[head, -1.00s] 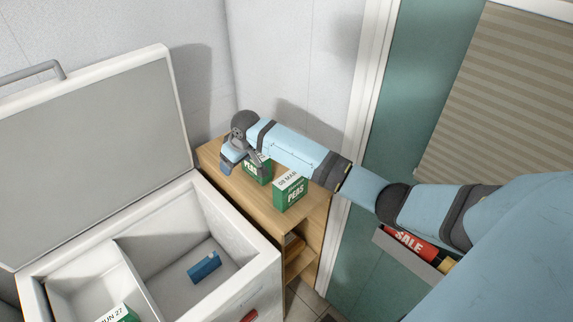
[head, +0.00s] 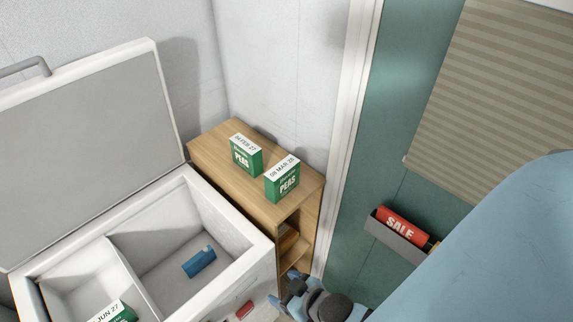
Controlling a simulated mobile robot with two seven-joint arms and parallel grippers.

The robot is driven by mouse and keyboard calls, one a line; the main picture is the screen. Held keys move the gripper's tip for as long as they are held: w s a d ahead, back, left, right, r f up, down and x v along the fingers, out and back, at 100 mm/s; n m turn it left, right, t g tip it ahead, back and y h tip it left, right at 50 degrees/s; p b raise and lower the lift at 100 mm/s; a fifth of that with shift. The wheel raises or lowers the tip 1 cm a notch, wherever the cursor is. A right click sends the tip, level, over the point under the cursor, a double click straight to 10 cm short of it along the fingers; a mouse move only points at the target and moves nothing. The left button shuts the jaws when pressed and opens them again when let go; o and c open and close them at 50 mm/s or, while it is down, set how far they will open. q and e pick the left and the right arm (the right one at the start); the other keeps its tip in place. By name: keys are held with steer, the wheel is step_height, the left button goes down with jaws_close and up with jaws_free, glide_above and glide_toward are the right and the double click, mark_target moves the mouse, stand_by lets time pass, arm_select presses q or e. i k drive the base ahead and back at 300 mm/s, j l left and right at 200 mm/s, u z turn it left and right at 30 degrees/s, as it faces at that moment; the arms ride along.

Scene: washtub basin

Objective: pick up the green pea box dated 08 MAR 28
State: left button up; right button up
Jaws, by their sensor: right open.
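The green pea box dated 08 MAR 28 (head: 283,184) stands upright on the wooden shelf unit (head: 215,156), near its right side. A second green pea box (head: 246,158), whose date seems to end in FEB 27, stands just behind and left of it. A third green box (head: 118,312), marked JUN 27, is partly cut off in the freezer's left compartment. My right gripper (head: 288,290) is open and empty, low at the bottom of the view, in front of the shelf unit and below the 08 MAR 28 box. My left gripper is not in view.
The open chest freezer (head: 262,243) stands left of the shelf unit, lid raised. A blue object (head: 199,262) lies in its right compartment. A grey wall holder (head: 395,240) with a red SALE item (head: 401,226) hangs on the green door at right.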

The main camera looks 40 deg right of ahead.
mark_target(278, 181)
steer(key=z, duration=1.15)
